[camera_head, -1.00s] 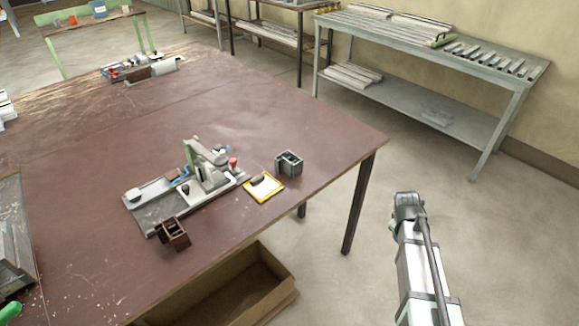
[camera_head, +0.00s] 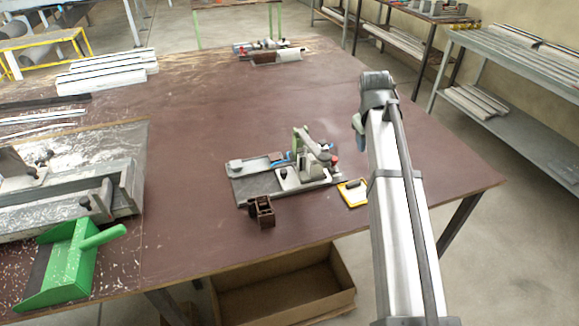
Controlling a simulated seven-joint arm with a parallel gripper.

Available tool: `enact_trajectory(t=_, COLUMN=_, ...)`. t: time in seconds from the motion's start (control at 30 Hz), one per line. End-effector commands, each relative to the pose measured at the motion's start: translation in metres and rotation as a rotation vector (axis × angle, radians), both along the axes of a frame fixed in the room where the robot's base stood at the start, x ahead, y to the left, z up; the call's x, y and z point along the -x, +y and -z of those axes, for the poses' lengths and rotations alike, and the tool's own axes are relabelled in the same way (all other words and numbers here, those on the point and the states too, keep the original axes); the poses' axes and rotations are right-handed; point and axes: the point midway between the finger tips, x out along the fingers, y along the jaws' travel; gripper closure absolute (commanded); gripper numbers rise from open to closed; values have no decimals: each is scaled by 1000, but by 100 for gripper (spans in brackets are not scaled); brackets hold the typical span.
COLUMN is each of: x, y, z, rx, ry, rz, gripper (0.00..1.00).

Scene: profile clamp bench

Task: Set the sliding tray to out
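A grey clamp fixture (camera_head: 304,176) stands on the brown bench, with a flat base plate, a raised clamp arm, and blue and red parts. A light grey block (camera_head: 248,166) sits on the left of its base plate. My arm rises at the right, apart from the fixture in the picture. My gripper's fingers do not show.
A small dark brown box-like block (camera_head: 263,211) stands in front of the fixture. A green dustpan (camera_head: 69,266) and a metal trough (camera_head: 120,190) occupy the left. A cardboard box (camera_head: 285,292) is below the bench's front edge.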

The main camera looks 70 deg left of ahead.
Motion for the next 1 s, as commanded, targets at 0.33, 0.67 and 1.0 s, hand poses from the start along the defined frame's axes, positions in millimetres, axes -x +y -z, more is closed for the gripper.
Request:
enact_trajectory(t=0.33, x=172, y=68, z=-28, rx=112, ry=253, rz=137, gripper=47)
enact_trajectory(t=0.67, x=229, y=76, z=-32, rx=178, ry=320, rz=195, gripper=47)
enact_trajectory(t=1.0, x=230, y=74, z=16, rx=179, ry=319, rz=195, gripper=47)
